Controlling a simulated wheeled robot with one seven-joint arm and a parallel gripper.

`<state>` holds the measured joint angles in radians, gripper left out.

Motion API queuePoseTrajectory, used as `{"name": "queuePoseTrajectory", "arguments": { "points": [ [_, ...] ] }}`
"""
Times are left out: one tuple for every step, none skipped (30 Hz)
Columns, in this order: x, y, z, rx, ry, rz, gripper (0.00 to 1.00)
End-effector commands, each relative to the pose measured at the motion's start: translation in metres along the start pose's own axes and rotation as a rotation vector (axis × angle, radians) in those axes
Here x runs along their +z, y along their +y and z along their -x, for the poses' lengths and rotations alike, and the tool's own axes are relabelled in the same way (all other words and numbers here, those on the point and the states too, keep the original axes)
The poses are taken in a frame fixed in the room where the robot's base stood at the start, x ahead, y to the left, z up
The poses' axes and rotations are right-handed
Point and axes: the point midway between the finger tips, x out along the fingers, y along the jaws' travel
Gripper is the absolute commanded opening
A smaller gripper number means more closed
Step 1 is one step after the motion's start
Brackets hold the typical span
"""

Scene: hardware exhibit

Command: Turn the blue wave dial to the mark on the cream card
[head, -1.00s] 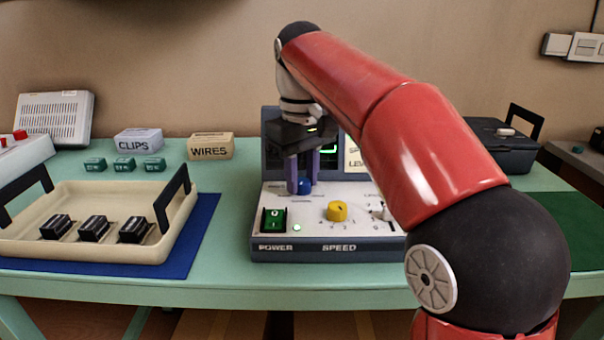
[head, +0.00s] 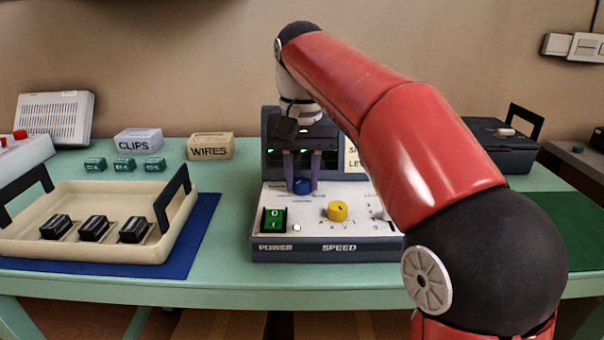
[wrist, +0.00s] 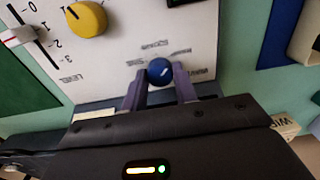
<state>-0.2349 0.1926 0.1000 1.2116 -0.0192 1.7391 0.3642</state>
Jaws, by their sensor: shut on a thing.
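The blue wave dial (head: 303,186) sits on the white panel of the console (head: 330,247), behind the yellow speed knob (head: 337,211). My gripper (head: 303,183) points down over it, with its purple fingers shut on the dial's two sides. In the wrist view the blue dial (wrist: 160,71) is between the fingertips of my gripper (wrist: 160,84), and a white pointer line shows on its top. The cream card (head: 353,161) stands at the back of the console, mostly hidden behind my arm.
A cream tray (head: 95,252) with several black blocks stands at left on a blue mat. The green power switch (head: 274,219) is at the console's front left. A white slider (wrist: 18,36) shows in the wrist view. My red arm covers the console's right side.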

Motion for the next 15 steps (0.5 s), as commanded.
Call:
{"name": "queuePoseTrajectory", "arguments": {
  "points": [
    [-0.0006,-0.0004,0.0016,-0.002,0.006,-0.006,0.06],
    [-0.0006,-0.0004,0.0016,-0.002,0.006,-0.009,0.06],
    [-0.0006,-0.0004,0.0016,-0.002,0.006,-0.013,0.06],
    [-0.0006,-0.0004,0.0016,-0.002,0.006,-0.014,0.06],
    [-0.0006,-0.0003,0.0017,-0.002,0.006,-0.016,0.06],
    [-0.0006,-0.0003,0.0017,-0.002,0.006,-0.017,0.06],
    [-0.0006,-0.0003,0.0017,-0.002,0.006,-0.017,0.06],
    [-0.0006,-0.0003,0.0017,-0.002,0.006,-0.017,0.06],
    [-0.0006,-0.0003,0.0017,-0.002,0.006,-0.017,0.06],
    [-0.0006,-0.0003,0.0017,-0.002,0.006,-0.017,0.06],
    [-0.0006,-0.0003,0.0017,-0.002,0.006,-0.016,0.06],
    [-0.0006,-0.0003,0.0017,-0.002,0.006,-0.016,0.06],
    [-0.0006,-0.0003,0.0017,-0.002,0.006,-0.016,0.06],
    [-0.0005,-0.0003,0.0017,-0.002,0.006,-0.016,0.06],
    [-0.0005,-0.0003,0.0018,-0.002,0.006,-0.016,0.30]
  ]
}}
